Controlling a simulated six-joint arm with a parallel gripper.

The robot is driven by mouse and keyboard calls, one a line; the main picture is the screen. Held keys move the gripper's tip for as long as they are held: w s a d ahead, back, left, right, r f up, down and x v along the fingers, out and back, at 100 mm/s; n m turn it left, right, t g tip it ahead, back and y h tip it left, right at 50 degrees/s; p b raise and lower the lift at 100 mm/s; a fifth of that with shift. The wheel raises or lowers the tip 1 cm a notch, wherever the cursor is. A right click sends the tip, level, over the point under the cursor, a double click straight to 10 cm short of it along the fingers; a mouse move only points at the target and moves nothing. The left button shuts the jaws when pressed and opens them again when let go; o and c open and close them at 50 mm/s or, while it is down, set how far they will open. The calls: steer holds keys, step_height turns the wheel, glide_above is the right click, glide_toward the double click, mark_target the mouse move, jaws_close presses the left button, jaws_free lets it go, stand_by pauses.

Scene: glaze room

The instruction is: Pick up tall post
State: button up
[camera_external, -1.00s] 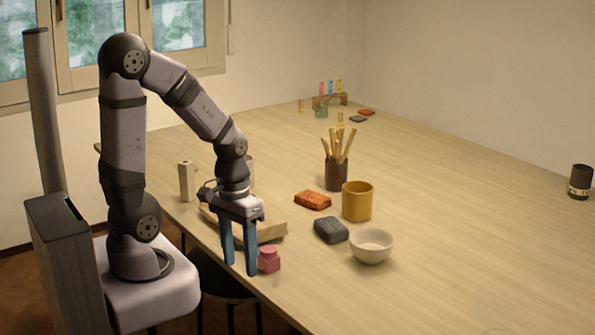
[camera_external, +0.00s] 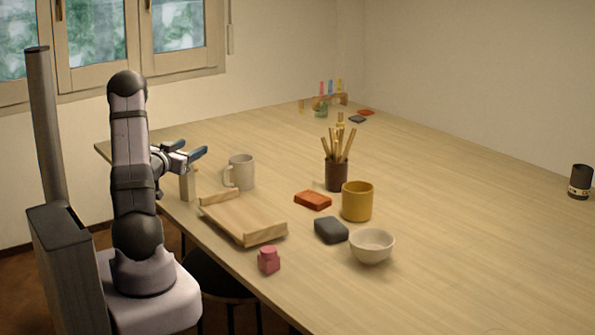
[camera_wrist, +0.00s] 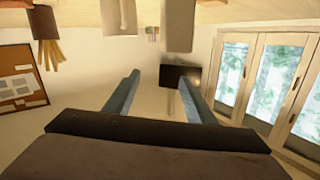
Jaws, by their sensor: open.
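The tall post (camera_external: 187,184) is a pale, upright block near the table's left edge, left of the grey mug. My gripper (camera_external: 192,150) is level, open and empty, with blue fingers held above the post's height and pointing right across the table. In the external view, part of my gripper overlaps the post's top. In the wrist view the scene is upside down, and the post (camera_wrist: 180,25) hangs from the top edge, beyond the open fingertips (camera_wrist: 160,77). I see no contact between fingers and post.
The grey mug (camera_external: 240,171) stands just right of the post. A wooden tray (camera_external: 240,217) lies in front of both, with a pink jar (camera_external: 268,260) near it. A brush pot (camera_external: 336,175) and yellow cup (camera_external: 357,201) stand farther right. The right of the table is mostly clear.

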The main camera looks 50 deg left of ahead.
steer(key=t+h+b, duration=0.2)
glide_toward(183, 181)
steer(key=w+a+r, duration=0.2)
steer(key=w+a, duration=0.1)
steer(key=shift+w+a, duration=0.15)
steer(key=shift+p+x, duration=0.55)
steer(key=shift+x, duration=0.85)
steer(key=shift+p+x, duration=1.05)
steer(key=shift+x, duration=1.3)
jaws_close()
